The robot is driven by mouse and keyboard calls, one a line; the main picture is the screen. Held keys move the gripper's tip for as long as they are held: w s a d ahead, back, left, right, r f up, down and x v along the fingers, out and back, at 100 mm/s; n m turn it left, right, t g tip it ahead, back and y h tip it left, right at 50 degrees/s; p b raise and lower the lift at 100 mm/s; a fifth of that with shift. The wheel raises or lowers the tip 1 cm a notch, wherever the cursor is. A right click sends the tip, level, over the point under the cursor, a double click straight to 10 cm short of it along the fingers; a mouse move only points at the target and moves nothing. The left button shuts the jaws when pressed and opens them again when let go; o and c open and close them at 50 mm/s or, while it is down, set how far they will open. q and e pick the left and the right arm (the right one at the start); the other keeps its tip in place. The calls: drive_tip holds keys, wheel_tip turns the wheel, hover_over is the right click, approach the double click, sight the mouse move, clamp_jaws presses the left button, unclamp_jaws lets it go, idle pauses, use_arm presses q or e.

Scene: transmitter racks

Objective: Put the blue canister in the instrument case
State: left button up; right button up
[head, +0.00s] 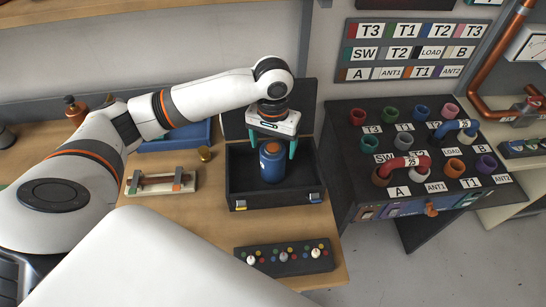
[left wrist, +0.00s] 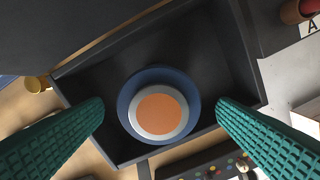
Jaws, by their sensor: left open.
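In the left wrist view the left gripper's fingers (left wrist: 160,118) are clear of the canister, with a gap on each side. My right gripper is not in view.
A black panel with colored knobs (head: 285,257) lies in front of the case. A small wooden fixture (head: 160,182) and a brass piece (head: 205,153) are to its left. A dark rack of colored sockets with red and blue cables (head: 405,165) stands right, beyond a gap.

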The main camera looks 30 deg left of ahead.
use_arm(q)
wheel_tip(320, 180, up, 6)
drive_tip(key=shift+f+b, duration=0.25)
drive_tip(key=shift+b, duration=0.05)
idle(0.4)
